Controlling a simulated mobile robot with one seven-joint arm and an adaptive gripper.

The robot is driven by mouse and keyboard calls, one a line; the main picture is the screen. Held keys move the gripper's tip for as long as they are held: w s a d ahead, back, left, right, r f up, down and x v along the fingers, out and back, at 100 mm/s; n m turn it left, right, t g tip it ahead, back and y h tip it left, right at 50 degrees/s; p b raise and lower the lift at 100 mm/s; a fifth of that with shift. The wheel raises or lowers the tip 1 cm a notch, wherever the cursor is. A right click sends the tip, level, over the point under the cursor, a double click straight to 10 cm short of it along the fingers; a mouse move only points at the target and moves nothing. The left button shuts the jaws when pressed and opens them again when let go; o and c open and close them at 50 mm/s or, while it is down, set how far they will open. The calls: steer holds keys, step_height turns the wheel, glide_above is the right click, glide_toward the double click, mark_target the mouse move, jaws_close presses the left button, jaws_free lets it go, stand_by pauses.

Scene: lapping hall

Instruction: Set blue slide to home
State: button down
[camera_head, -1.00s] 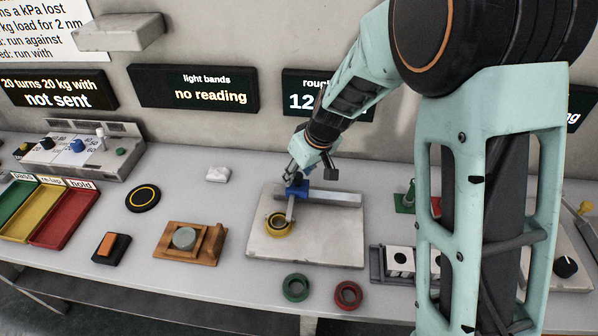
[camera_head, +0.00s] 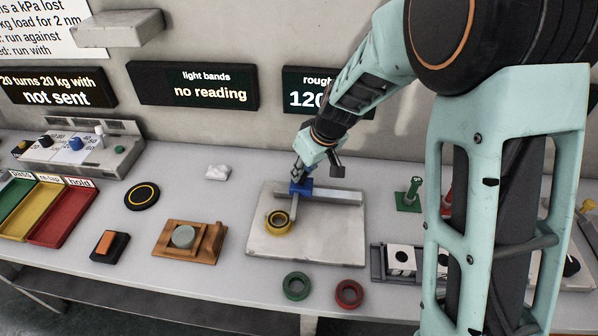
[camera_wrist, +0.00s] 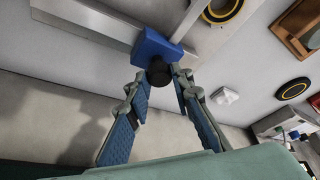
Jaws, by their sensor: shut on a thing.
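The blue slide (camera_head: 303,187) sits on a grey rail (camera_head: 340,197) along the back of a pale square plate (camera_head: 330,245), near the rail's left part. A thin bar (camera_head: 294,209) runs from the slide toward the front, near a yellow ring (camera_head: 278,223) on the plate. In the wrist view the blue slide (camera_wrist: 158,47) carries a black knob (camera_wrist: 158,73). My gripper (camera_head: 299,178) is over the slide, shut on its knob; in the wrist view my gripper (camera_wrist: 159,80) has a finger on each side of the knob. The home mark is not discernible.
A green ring (camera_head: 296,286) and a red ring (camera_head: 349,293) lie in front of the plate. A wooden fixture (camera_head: 190,241) stands left, a green-based stand (camera_head: 408,197) right. A grey holder (camera_head: 393,262) is at the plate's right front. The wall is behind.

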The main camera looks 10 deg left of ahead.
steer(key=d+b, duration=0.1)
steer(key=d, duration=0.1)
steer(key=d+b, duration=0.1)
steer(key=d, duration=0.1)
steer(key=d+b, duration=0.1)
steer(key=shift+w+d+f, duration=0.1)
steer(key=shift+w+d, duration=0.15)
steer(key=shift+d, duration=0.5)
steer(key=c, duration=1.7)
jaws_free()
steer(key=shift+d, duration=0.15)
steer(key=shift+c, duration=0.2)
steer(key=shift+s+r, duration=0.1)
steer(key=shift+r, duration=0.5)
steer(key=v, duration=1.1)
steer(key=shift+s, duration=0.2)
